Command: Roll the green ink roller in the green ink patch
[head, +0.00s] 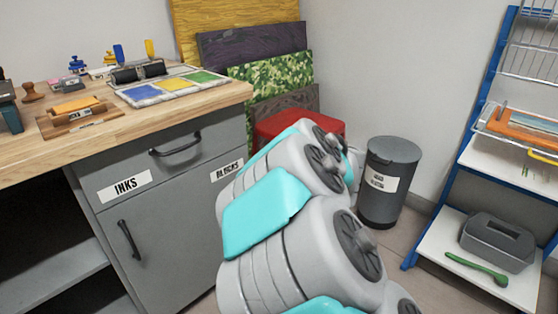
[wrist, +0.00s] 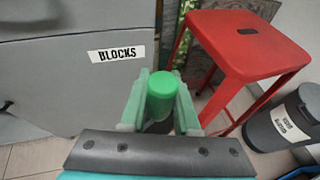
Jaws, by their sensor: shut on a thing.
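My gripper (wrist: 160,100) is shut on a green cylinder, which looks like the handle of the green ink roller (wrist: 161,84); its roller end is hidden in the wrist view. In the head view my arm hides the gripper and what it holds. The green ink patch (head: 202,77) is the right-hand square on the ink slab (head: 141,101) on the wooden worktop, beside a yellow and a blue patch. In the wrist view my gripper is in front of the grey cabinet, near the BLOCKS label (wrist: 117,54), away from the patch.
Two rollers with blue (head: 118,53) and yellow (head: 150,48) handles stand behind the slab. A wooden block tool (head: 78,108) lies left on the worktop. A red stool (wrist: 245,45) and grey bin (head: 389,185) stand beside the cabinet. A blue rack (head: 478,110) is at right.

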